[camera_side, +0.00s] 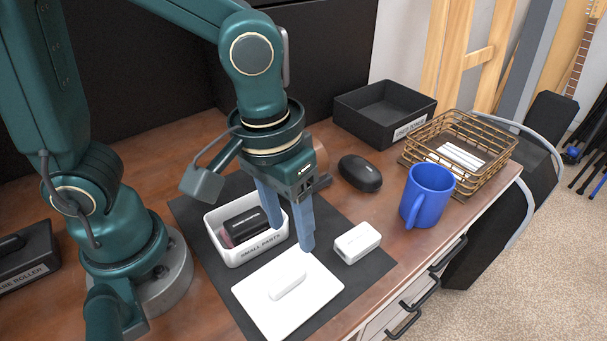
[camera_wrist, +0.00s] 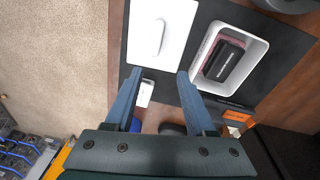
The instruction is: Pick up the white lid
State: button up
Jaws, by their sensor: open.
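The white lid (camera_side: 311,296) lies flat on the dark mat, with a raised bar handle (camera_side: 287,284) on top. It also shows in the wrist view (camera_wrist: 176,32), at the top centre with its handle upward. My gripper (camera_side: 290,222) points down above the mat, behind the lid and beside the white box. Its blue fingers are apart with nothing between them. In the wrist view the fingertips (camera_wrist: 160,72) lie just below the lid's near edge.
A white "SMALL PARTS" box (camera_side: 262,250) holding dark and pink items stands behind the lid. A small white block (camera_side: 357,242), a black oval case (camera_side: 360,173), a blue mug (camera_side: 427,194), a wire basket (camera_side: 482,172) and a black bin (camera_side: 366,121) stand to the right.

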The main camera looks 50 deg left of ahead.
aim_at(287, 279)
jog(key=s+d+f, duration=0.1)
jog(key=s+f+m+g, duration=0.1)
jog(key=shift+d+f+y, duration=0.3)
jog(key=shift+d+f, duration=0.1)
jog(key=shift+f, duration=2.45)
grip_shut()
